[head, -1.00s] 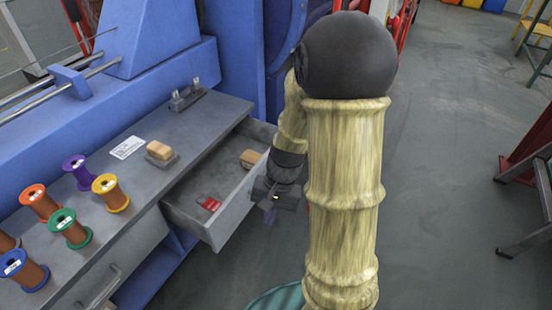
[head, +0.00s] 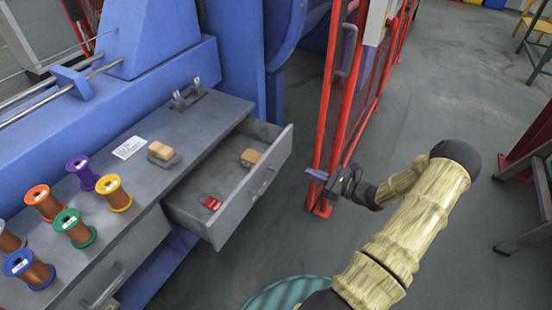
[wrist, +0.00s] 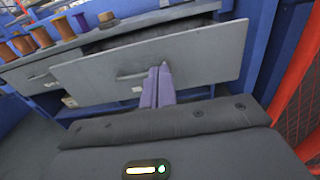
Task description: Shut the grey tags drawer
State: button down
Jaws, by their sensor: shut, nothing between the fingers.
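The grey tags drawer (head: 238,200) is pulled out of the grey bench, its front panel facing right with a bar handle. Inside it lie a red tag (head: 212,203) and a tan block (head: 251,157). In the wrist view the drawer front (wrist: 200,62) spans the upper middle, with its handle left of the fingertips. My gripper (head: 314,174) is to the right of the drawer, apart from it in the head view. Its two purple fingers (wrist: 158,85) are together and hold nothing. They point toward the drawer front.
Several wire spools (head: 68,225) and a tan block on a dark base (head: 162,153) stand on the bench top (head: 150,180). A second drawer (head: 110,270), closed, is at the lower left. A red mesh fence (head: 345,100) stands behind my gripper.

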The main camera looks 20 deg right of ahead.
aim_at(268, 156)
dwell(0.3)
jog(key=b+x, duration=0.2)
jog(key=x, duration=1.2)
jog(key=shift+f, duration=0.1)
jog(key=shift+w, duration=0.1)
